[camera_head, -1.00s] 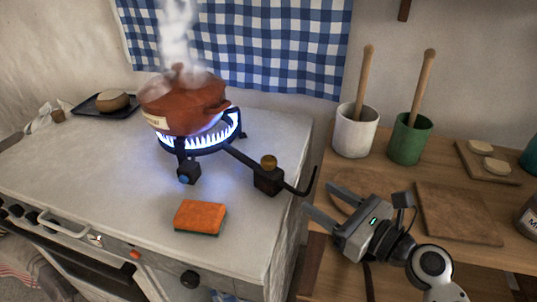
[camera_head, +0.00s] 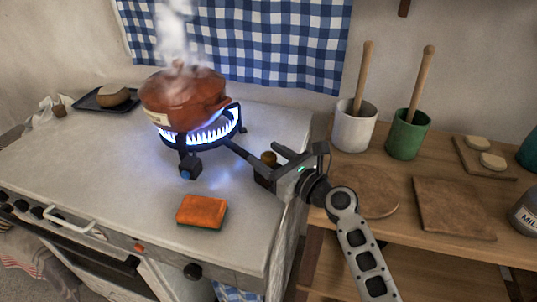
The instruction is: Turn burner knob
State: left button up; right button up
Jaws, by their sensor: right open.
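The burner (camera_head: 238,147) stands on the pale stove top with a ring of blue flame lit under a steaming reddish-brown lidded pot (camera_head: 185,98). My left gripper is not in view.
An orange sponge (camera_head: 202,211) lies on the stove top in front of the burner. A dark tray (camera_head: 101,99) with a bun is at the back left. White (camera_head: 354,130) and green (camera_head: 406,137) crocks and boards stand on the wooden counter to the right.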

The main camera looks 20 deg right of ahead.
jog(key=shift+w+a, duration=0.1)
jog(key=shift+w, duration=0.1)
jog(key=c, duration=1)
jog(key=shift+o, duration=0.2)
jog(key=shift+y, duration=0.3)
